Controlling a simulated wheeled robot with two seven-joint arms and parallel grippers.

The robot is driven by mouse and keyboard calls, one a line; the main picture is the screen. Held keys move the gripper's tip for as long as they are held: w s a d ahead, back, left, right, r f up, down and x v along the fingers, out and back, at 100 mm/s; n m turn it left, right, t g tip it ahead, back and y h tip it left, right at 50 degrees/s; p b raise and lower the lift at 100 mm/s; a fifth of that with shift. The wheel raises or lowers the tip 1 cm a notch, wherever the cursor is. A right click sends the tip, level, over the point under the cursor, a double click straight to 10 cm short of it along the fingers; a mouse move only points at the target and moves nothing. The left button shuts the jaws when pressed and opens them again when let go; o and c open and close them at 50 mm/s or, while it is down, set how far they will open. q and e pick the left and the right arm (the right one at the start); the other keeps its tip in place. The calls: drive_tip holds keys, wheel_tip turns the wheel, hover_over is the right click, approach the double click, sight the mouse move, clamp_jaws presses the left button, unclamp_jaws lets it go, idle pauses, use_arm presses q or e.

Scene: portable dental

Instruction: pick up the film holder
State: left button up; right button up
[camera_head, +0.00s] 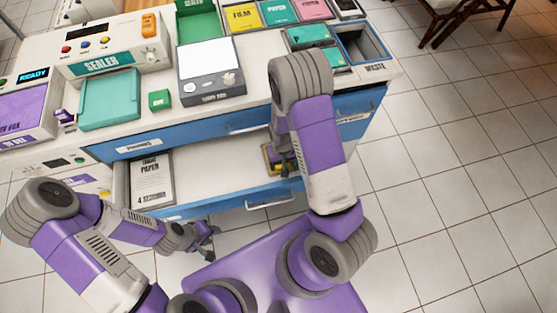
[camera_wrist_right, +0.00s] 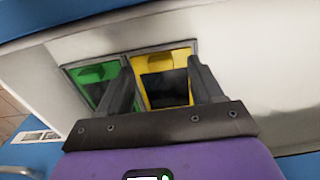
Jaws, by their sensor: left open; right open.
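In the right wrist view, a yellow-framed holder with a dark panel (camera_wrist_right: 165,88) lies between and beyond the fingers of my right gripper (camera_wrist_right: 158,66), in a pale drawer. A similar green-framed holder (camera_wrist_right: 92,74) lies to its left. I cannot read a label on either, so I cannot tell which is the film holder. In the head view a bit of yellow (camera_head: 270,158) shows in the open drawer, mostly hidden by my right arm and gripper (camera_head: 285,165). My right gripper is open and empty. My left gripper (camera_head: 210,240) is open and empty, low in front of the drawers.
The open drawer (camera_head: 215,185) also holds a stack of paper packs (camera_head: 152,180) at its left. A closed blue drawer front (camera_head: 215,130) is above it. The counter carries a sealer (camera_head: 108,50), a light box (camera_head: 210,70) and a waste bin (camera_head: 362,45). Floor at right is clear.

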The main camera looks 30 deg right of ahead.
wheel_tip(320, 180, down, 3)
drive_tip(key=shift+f+b, duration=0.15)
drive_tip(key=shift+b, duration=0.3)
drive_tip(key=shift+c, duration=0.2)
drive_tip(key=c, duration=1.1)
